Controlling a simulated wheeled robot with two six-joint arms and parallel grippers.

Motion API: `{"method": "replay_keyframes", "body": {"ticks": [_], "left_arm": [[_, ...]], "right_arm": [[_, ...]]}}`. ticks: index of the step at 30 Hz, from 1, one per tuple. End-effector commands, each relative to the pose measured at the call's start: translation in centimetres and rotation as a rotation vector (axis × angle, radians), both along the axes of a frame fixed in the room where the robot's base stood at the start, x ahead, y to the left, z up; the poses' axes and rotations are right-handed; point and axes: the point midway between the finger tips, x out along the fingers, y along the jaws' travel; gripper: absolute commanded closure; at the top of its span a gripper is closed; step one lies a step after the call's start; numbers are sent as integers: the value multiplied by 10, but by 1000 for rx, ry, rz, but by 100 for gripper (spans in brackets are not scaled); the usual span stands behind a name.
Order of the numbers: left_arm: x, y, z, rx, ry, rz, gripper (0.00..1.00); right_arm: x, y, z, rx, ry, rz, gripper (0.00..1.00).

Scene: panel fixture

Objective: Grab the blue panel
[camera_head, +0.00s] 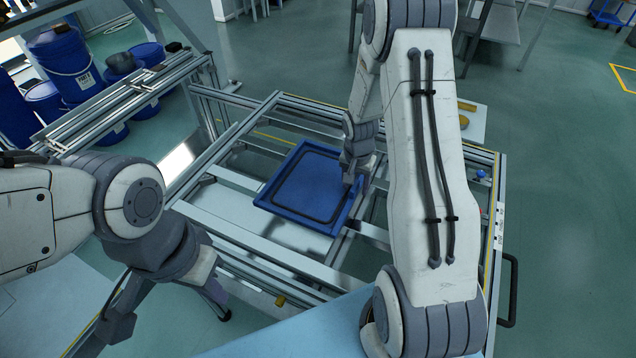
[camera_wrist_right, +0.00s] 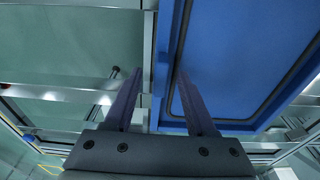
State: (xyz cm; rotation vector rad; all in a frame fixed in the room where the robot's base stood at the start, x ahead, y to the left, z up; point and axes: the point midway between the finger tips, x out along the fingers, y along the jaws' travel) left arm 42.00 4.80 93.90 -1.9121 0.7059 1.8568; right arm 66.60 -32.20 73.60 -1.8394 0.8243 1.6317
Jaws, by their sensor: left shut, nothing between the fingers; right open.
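The blue panel (camera_head: 305,184) is a flat, rectangular tray-like piece with a raised rim and a dark inner line. It lies on the metal frame in the head view. It fills the upper right of the right wrist view (camera_wrist_right: 250,50). My right gripper (camera_head: 352,180) is at the panel's right edge. In the wrist view its fingers (camera_wrist_right: 160,74) are apart, with the panel's edge between them; contact cannot be told. My left gripper (camera_head: 216,291) is low at the left, away from the panel and empty, its fingers partly hidden by its wrist.
The aluminium frame (camera_head: 262,254) has rails and crossbars around and under the panel. Blue drums (camera_head: 68,62) stand at the upper left behind another rail structure. A black handle (camera_head: 513,290) sticks out at the frame's right side. Open green floor lies beyond the frame.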

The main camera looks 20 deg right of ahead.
Motion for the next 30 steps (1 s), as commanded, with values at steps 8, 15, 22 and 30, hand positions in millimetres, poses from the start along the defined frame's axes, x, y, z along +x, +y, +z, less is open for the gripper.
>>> {"method": "replay_keyframes", "body": {"ticks": [8,15,22,30], "left_arm": [[0,0,-1,0,0,0,100],[0,0,-1,0,0,0,100],[0,0,-1,0,0,0,100],[0,0,-1,0,0,0,100]], "right_arm": [[1,-1,-7,0,-2,-2,44],[1,-1,-7,0,-1,-1,100],[1,-1,-7,0,-1,-1,100],[1,-1,-7,0,-2,-2,100]]}}
